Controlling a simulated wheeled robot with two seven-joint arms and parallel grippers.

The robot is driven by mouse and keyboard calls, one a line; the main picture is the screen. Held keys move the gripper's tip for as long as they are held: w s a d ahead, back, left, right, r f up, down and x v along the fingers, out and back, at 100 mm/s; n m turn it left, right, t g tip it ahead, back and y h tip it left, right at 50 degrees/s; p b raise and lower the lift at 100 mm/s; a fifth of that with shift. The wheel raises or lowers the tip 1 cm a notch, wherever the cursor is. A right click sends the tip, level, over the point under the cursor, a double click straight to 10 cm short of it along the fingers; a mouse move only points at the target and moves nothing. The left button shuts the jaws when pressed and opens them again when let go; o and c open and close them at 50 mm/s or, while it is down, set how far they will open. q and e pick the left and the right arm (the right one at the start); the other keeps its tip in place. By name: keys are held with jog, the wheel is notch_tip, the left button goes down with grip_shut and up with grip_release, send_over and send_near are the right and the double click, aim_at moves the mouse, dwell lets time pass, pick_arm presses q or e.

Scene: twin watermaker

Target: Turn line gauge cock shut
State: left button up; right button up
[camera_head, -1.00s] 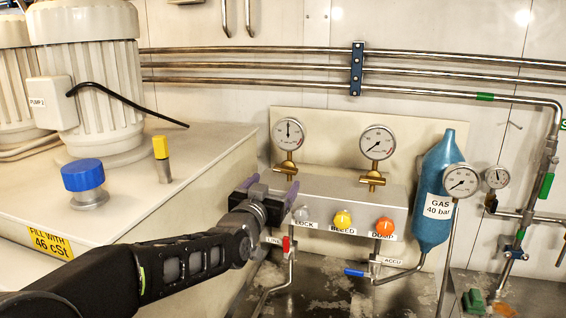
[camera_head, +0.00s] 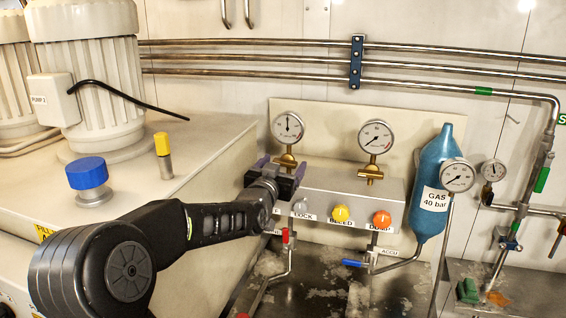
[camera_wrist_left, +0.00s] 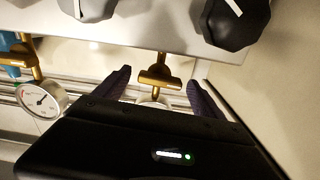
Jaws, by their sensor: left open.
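The line gauge cock is the brass cock (camera_head: 286,162) under the left round gauge (camera_head: 287,127), on top of the grey valve block (camera_head: 352,188). In the left wrist view the cock (camera_wrist_left: 160,74) has a brass cross handle and shows between my fingers, with a gap on both sides. My left gripper (camera_head: 281,169) is open at the cock, one purple finger on each side; its fingers also show in the left wrist view (camera_wrist_left: 158,92). The gauge face is mostly hidden behind the gripper body in that view. My right gripper is not in view.
A second gauge (camera_head: 376,137) with its own brass cock (camera_head: 370,173) stands to the right. Lock (camera_head: 301,206), yellow bleed (camera_head: 341,214) and orange dump (camera_head: 382,219) knobs line the block front. A blue gas bottle (camera_head: 436,180) stands right. The pump tank (camera_head: 200,150) is left.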

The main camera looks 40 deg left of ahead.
pick_arm(q)
jog(key=shift+c, duration=0.4)
jog(key=c, duration=1.3)
jog(key=b, duration=0.2)
jog(key=shift+f+n+b, duration=0.2)
jog(key=shift+n+b, duration=0.1)
jog(key=shift+n, duration=0.1)
jog(key=shift+r, duration=0.25)
jog(key=o, duration=1.4)
